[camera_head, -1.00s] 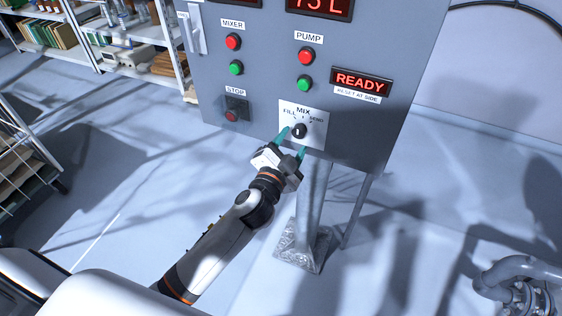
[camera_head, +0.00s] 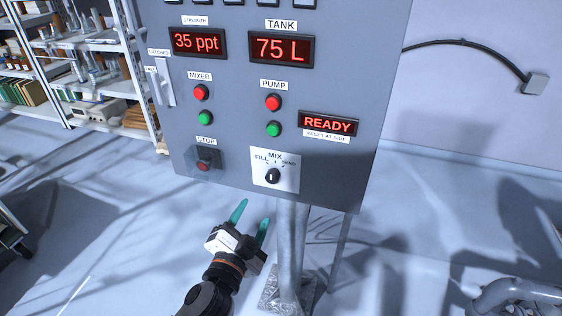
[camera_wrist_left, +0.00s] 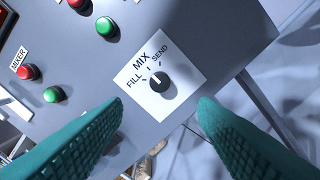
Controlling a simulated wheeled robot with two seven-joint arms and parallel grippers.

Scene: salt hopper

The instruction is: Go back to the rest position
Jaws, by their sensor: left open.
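My left gripper (camera_head: 251,226) is open and empty, with teal fingers, below the lower edge of the grey control panel (camera_head: 235,160) in the head view. The black selector knob (camera_head: 273,176) sits on a white plate marked FILL, MIX and SEND, above and right of the fingertips. The knob also shows in the left wrist view (camera_wrist_left: 159,82), beyond the gap between the spread fingers, apart from them. Its white mark looks pointed toward MIX. My right gripper is not in view.
The panel stands on a metal post (camera_head: 291,245) with a base plate. It carries red and green buttons, a STOP button (camera_head: 204,165) and displays reading 35 ppt, 75 L and READY (camera_head: 328,124). Shelves (camera_head: 85,75) stand at the back left. Pipes (camera_head: 520,293) lie at lower right.

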